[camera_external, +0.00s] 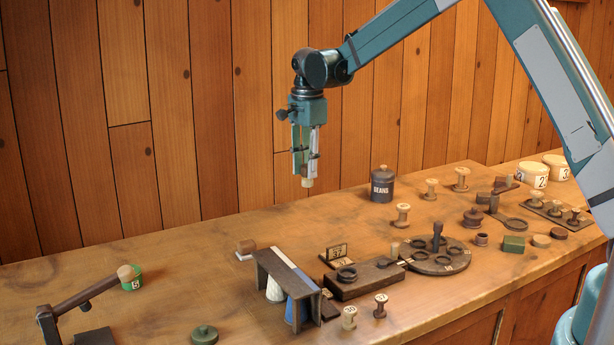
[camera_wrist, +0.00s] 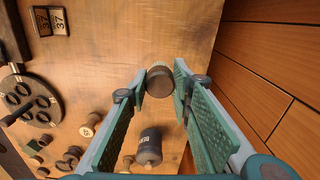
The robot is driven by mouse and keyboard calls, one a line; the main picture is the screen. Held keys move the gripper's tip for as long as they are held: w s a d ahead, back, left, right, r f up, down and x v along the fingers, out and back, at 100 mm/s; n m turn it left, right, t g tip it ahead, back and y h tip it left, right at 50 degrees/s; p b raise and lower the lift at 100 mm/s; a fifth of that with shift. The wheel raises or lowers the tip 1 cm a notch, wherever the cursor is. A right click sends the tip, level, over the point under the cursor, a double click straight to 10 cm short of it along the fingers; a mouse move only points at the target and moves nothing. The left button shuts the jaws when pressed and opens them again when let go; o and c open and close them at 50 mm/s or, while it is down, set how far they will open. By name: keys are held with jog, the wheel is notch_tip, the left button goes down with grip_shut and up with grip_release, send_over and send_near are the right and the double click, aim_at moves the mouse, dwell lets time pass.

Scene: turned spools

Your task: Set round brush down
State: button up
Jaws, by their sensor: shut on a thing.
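My gripper (camera_external: 306,165) points down and is shut on the round brush (camera_external: 307,182), holding it in the air well above the table.
The dark BEANS canister (camera_external: 382,184) stands right of my gripper; spools (camera_external: 402,214) stand near it. A round dark rack (camera_external: 436,262), a block with a ring (camera_external: 362,280) and a small dark stand (camera_external: 285,280) fill the middle front. The table's back-left stretch is mostly clear.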

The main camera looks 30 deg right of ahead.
jog(key=d+n, duration=0.2)
jog(key=d, duration=0.5)
jog(key=shift+s, duration=0.25)
notch_tip(320, 180, down, 6)
dwell(0.3)
jog(key=shift+f, duration=0.15)
jog(key=shift+f, duration=1.8)
jog(key=shift+f, duration=0.15)
jog(key=o, duration=0.8)
